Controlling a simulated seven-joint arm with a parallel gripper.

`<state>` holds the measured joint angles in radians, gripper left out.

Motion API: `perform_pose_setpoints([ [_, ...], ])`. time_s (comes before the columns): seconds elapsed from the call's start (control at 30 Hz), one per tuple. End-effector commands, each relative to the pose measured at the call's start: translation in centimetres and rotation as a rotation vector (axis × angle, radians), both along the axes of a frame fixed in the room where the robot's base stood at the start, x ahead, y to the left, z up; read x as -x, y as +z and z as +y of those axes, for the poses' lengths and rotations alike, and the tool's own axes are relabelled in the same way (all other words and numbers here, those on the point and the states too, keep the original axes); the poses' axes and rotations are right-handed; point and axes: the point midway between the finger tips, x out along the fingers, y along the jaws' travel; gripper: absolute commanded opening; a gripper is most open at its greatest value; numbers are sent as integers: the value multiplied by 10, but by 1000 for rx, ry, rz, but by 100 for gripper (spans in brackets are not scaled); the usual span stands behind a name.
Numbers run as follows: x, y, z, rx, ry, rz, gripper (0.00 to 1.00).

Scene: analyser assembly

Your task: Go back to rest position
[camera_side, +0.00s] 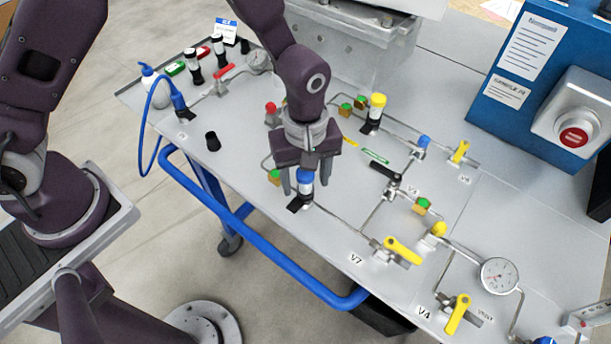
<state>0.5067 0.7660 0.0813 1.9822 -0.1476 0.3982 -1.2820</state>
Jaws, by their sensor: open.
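My gripper (304,178) points down over the near side of the grey panel table (330,220). Its fingers are open on either side of a blue-capped fitting (305,179) with a black-and-white base. I cannot tell whether the fingers touch the cap. The gripper's body hides part of the piping behind it. No marked rest position shows in the view.
Yellow-handled valves (403,250) and a gauge (499,275) stand to the right. A yellow-capped fitting (377,104) stands behind the gripper. A small black cap (212,141) lies at left. A blue box with a red button (573,137) is back right.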

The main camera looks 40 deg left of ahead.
Motion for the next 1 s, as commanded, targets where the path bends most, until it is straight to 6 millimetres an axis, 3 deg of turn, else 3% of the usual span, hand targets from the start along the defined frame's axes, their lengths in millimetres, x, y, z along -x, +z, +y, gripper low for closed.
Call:
perform_pose_setpoints([
  [0.13, 0, 7, 0, 0, 0, -1, 57],
  [0.5, 0, 72, 1, 3, -5, -5, 57],
  [0.57, 0, 89, 7, 17, -32, -19, 57],
  [0.67, 8, 141, 31, 55, -147, -81, 57],
  [0.8, 48, 219, 84, 62, -403, -223, 57],
  [0.9, 91, 253, 118, 1, -598, -328, 57],
  [1.0, 131, 267, 141, -94, -763, -403, 57],
])
